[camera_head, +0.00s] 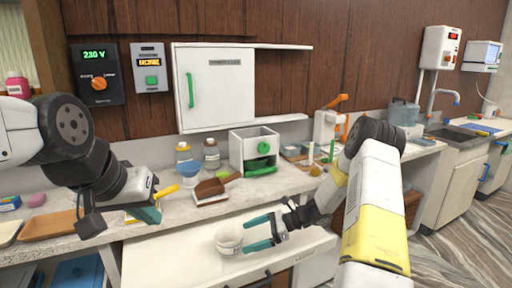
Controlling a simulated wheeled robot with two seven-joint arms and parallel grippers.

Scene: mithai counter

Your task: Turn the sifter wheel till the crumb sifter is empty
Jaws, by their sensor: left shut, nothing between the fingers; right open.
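A white open-topped box (239,145) with a round green knob (263,148) on its front stands on the counter below the wall cabinet. It looks like the crumb sifter and its wheel; its contents cannot be made out. A dark green part sits low in its front. My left gripper (148,214) is shut and empty at the counter's front edge, left of the box. My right gripper (247,237) is open, pointing left in front of and below the box. A white cup (229,237) is just beyond its fingertips; contact cannot be told.
A wooden tray (48,224) lies at left. An orange-handled device (327,127) stands right of the box.

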